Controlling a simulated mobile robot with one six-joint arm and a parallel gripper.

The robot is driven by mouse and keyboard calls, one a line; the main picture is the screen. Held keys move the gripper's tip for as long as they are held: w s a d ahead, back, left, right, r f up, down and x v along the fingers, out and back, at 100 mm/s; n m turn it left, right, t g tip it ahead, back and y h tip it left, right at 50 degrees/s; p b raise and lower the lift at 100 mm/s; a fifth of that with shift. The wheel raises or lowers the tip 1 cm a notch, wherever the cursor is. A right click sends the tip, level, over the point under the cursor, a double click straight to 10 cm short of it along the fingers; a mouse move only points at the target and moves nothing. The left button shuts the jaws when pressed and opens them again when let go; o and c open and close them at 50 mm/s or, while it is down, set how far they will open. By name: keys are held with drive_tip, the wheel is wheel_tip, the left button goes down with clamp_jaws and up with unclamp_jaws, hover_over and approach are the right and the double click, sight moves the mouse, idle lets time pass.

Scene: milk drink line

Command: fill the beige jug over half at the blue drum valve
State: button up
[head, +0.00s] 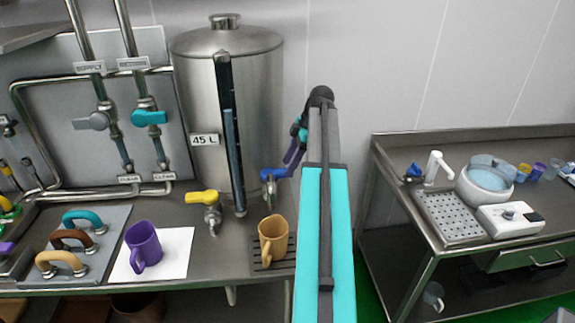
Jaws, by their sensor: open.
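The steel drum (190,90) marked 45 L stands on the steel counter, with a sight tube (234,150) up its front. Its blue valve (271,176) sits low at the right, its blue handle pointing right. The beige jug (269,240) stands upright on a slotted drip grate (285,266) below the blue valve's spout. Its handle faces the front; the level inside cannot be made out. My gripper (292,158) is open, its purple fingers close to the right end of the blue handle. Contact cannot be told. My teal arm reaches up to the right of the jug.
A yellow-handled valve (203,197) is left of the blue one. A purple jug (143,246) stands on white paper (178,262). Pipes with a teal valve (149,118) run at left. A second steel bench (400,165) with a white tap (436,168) is at right.

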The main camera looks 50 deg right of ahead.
drive_tip(key=shift+x, duration=0.85)
clamp_jaws()
drive_tip(key=shift+a, duration=0.15)
